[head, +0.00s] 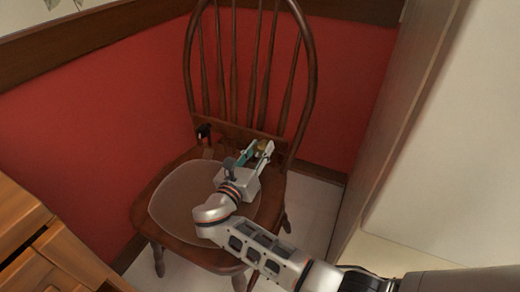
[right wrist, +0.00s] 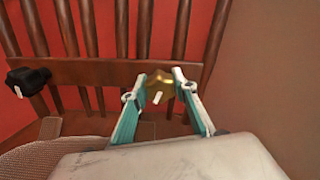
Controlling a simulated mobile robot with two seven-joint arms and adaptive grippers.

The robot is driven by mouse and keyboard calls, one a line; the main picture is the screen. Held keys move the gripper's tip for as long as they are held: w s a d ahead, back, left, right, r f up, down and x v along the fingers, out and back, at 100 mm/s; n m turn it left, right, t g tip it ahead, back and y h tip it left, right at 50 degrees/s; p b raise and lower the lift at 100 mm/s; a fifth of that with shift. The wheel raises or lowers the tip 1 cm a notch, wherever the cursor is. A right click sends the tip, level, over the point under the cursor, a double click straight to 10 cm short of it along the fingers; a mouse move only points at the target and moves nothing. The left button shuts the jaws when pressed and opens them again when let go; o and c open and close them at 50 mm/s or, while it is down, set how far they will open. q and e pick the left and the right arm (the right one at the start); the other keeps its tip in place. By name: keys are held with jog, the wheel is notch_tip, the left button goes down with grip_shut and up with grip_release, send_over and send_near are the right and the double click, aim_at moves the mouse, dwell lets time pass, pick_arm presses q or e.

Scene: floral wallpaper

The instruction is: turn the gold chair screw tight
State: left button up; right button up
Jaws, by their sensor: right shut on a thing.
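The gold chair screw (right wrist: 159,85) sits at the right end of the lower back rail of the wooden chair (head: 188,32). My right gripper (head: 259,150) reaches over the seat to the rail and is shut on the gold screw. In the right wrist view its two teal-lined fingers (right wrist: 160,87) stand on either side of the knob. A small pale mark shows on the knob's face. In the head view the gold screw (head: 263,146) is partly hidden by the fingers. My left gripper is not in view.
A black knob (right wrist: 28,79) sits at the rail's left end. A round woven pad (head: 180,205) covers the seat. A red wall (head: 90,120) stands behind, a pale cabinet side (head: 440,130) at right, and wooden drawers (head: 40,250) at lower left.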

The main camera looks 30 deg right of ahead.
jog(key=shift+m, duration=0.3)
jog(key=shift+m, duration=0.5)
jog(key=m, duration=0.4)
jog(key=shift+f+p, duration=0.1)
jog(key=shift+p, duration=0.2)
jog(key=m, duration=0.6)
jog(key=shift+s+m, duration=0.1)
jog(key=shift+m, duration=0.2)
jog(key=m, duration=0.6)
jog(key=shift+b, duration=0.3)
jog(key=m, duration=0.6)
jog(key=shift+m, duration=0.3)
